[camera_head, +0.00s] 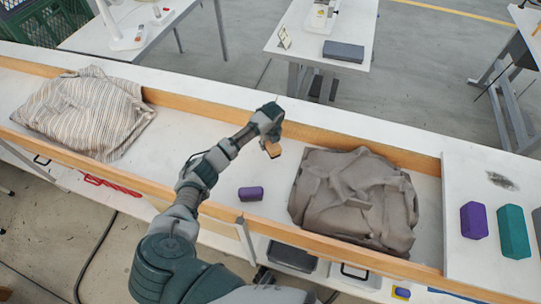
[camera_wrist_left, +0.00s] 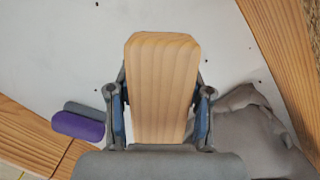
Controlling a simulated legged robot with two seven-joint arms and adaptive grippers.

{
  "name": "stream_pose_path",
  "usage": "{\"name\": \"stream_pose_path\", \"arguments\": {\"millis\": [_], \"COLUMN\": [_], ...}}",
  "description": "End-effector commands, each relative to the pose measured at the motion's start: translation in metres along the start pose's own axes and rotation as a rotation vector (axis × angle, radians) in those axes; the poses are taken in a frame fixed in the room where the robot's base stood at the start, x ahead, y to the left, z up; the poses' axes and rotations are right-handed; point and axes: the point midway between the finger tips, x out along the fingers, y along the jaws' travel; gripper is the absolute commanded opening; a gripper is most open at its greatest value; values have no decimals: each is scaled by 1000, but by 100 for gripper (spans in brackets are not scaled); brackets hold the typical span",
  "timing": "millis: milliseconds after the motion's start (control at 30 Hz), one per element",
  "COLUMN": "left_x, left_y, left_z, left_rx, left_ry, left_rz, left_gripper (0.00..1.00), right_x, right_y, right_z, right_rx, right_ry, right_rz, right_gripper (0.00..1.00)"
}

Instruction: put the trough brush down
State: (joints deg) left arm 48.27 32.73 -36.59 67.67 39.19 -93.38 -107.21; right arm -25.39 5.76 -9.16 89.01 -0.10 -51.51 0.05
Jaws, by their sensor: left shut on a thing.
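The trough brush (camera_wrist_left: 162,88) shows in the left wrist view as a pale wooden block between the two fingers. Its bristles are not visible. My left gripper (camera_wrist_left: 162,105) is shut on it, with one finger at each side. In the head view the brush (camera_head: 272,149) is a small tan piece under my left gripper (camera_head: 269,137), above the white trough floor (camera_head: 185,123). I cannot tell whether the brush touches the floor. My right gripper is not in view.
A folded grey cloth bundle (camera_head: 350,197) lies just right of my gripper. A purple and grey block (camera_head: 250,193) lies in front. A striped bundle (camera_head: 85,110) lies far left. Wooden rails (camera_head: 205,107) edge the trough. Purple (camera_head: 474,220) and teal (camera_head: 513,231) blocks stand right.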

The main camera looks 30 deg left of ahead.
Motion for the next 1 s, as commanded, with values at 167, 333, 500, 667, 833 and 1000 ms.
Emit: {"name": "stream_pose_path", "arguments": {"millis": [167,333,500,667,833,1000], "left_x": [30,51,67,66,70,72], "left_y": [1,0,-2,-2,0,0], "left_z": [-3,-8,-13,-13,-11,-10], "left_rx": [-2,-2,-1,-1,-2,-3], "left_ry": [3,1,-3,-3,0,1], "left_rz": [0,3,3,2,0,-1], "left_gripper": [12,12,12,12,12,75], "right_x": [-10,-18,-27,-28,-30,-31], "right_y": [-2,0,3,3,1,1], "right_z": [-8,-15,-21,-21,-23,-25], "right_rx": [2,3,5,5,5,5], "right_ry": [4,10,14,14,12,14], "right_rz": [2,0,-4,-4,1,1], "right_gripper": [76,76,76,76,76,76]}}
